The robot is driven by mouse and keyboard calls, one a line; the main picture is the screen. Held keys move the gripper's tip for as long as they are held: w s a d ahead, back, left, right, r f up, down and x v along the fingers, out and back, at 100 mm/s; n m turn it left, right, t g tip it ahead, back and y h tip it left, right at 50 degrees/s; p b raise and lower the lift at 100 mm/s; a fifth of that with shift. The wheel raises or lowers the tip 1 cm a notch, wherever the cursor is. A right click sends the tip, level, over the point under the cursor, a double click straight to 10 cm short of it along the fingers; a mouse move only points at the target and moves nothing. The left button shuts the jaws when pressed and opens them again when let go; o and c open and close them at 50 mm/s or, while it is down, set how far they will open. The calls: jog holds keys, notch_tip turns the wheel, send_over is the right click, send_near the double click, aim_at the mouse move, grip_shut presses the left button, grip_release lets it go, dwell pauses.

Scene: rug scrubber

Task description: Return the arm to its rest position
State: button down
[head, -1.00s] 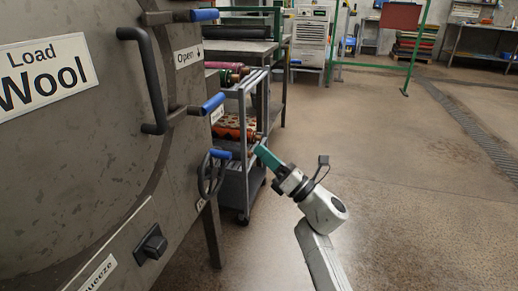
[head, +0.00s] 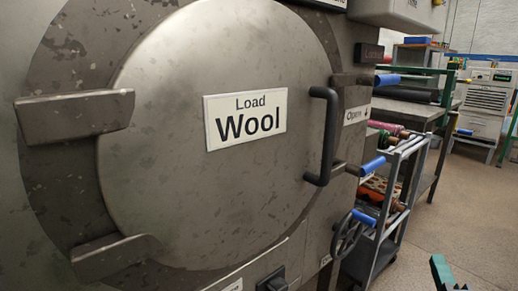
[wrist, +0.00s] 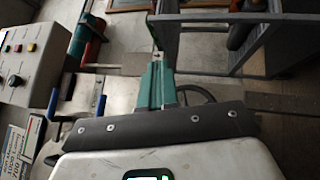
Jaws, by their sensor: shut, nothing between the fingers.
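The tip of my teal gripper (head: 443,272) shows at the lower right edge of the head view, in front of the open floor and to the right of the machine. The rest of the arm is out of that view. In the wrist view my gripper (wrist: 157,58) points up the picture. Its fingers are together and hold nothing. A dark handwheel (wrist: 203,94) shows just right of and behind the fingers there.
A large grey machine door (head: 170,110) labelled Wool fills the left, with a dark handle (head: 323,137) and blue-gripped levers (head: 373,165). A handwheel (head: 349,236) and a trolley (head: 378,250) stand beside it. Clear floor (head: 478,215) lies right.

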jog(key=s+a+f+m+g, duration=0.2)
jog(key=s+f+m+g, duration=0.45)
jog(key=f, duration=0.25)
jog(key=s+a+f+m+g, duration=0.2)
jog(key=s+f+m+g, duration=0.35)
jog(key=s+f, duration=0.3)
jog(key=s+a+f+m+g+y, duration=0.25)
jog(key=s+a, duration=0.25)
jog(key=s, duration=0.4)
jog(key=s+a+f+m+g+y, duration=0.25)
jog(key=s+a+f+g, duration=0.2)
jog(key=s, duration=0.35)
notch_tip(320, 180, up, 39)
jog(key=s+p, duration=0.1)
jog(key=p, duration=3.7)
jog(key=shift+s+a+f+n, duration=0.15)
jog(key=shift+a+f+n, duration=0.05)
jog(key=shift+n, duration=0.1)
